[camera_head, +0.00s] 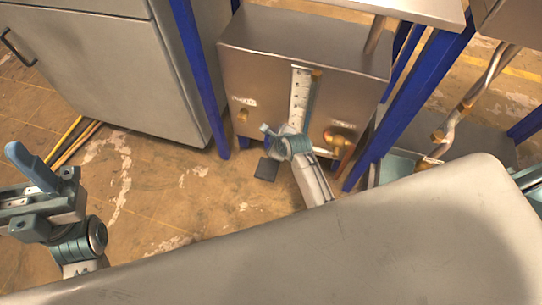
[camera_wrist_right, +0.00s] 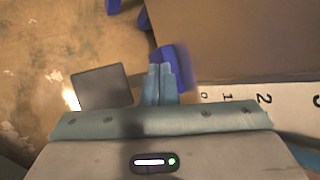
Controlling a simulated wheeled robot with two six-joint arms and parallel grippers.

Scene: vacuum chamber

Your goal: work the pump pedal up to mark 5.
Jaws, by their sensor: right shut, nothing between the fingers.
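The pump is a metal box (camera_head: 250,60) at the top middle of the head view. An upright white scale (camera_head: 299,95) with dark marks runs down its front. The right wrist view shows the scale (camera_wrist_right: 240,96) with low numbers; I cannot make out a level reading. The dark square pedal (camera_head: 267,169) is low in front of the box, and it also shows in the right wrist view (camera_wrist_right: 104,87). My right gripper (camera_head: 266,130) is shut and empty above the pedal; its fingers (camera_wrist_right: 160,82) appear right of the pedal in the wrist view. My left gripper (camera_head: 22,170) is far left, away from the pump; its jaw gap is unclear.
Blue posts (camera_head: 200,75) stand beside the pump. A grey cabinet (camera_head: 110,75) is at upper left. Brass fittings (camera_head: 340,138) stick out of the box front. Pipes (camera_head: 470,105) run at right. Floor (camera_head: 170,190) is open between the left gripper and the pump.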

